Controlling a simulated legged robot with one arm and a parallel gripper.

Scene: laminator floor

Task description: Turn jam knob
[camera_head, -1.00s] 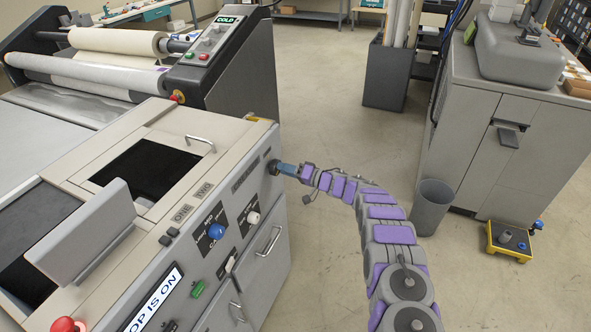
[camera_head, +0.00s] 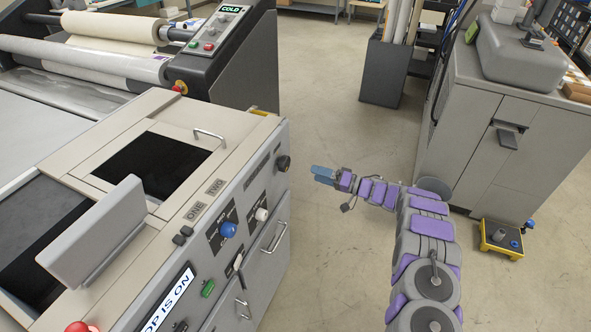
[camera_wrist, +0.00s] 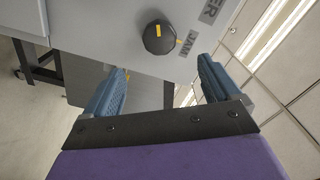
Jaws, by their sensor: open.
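The jam knob is a round black knob (camera_wrist: 159,38) with a yellow pointer mark, on the grey front panel, next to a label reading JAM (camera_wrist: 187,53) in the wrist view. A second yellow mark sits on the panel beside its rim. In the head view the knob (camera_head: 283,163) is at the far right end of the machine's panel. My gripper (camera_head: 318,172) is to the right of the knob, with a clear gap. In the wrist view its two blue fingers (camera_wrist: 165,84) are apart and empty, with the knob beyond them.
The panel also carries a blue knob (camera_head: 228,229), a white knob (camera_head: 262,214), a green switch (camera_head: 208,288) and a door handle (camera_head: 276,237). A red button (camera_head: 78,327) is at bottom left. A grey cabinet (camera_head: 500,140) stands at right. Open floor lies between it and the machine.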

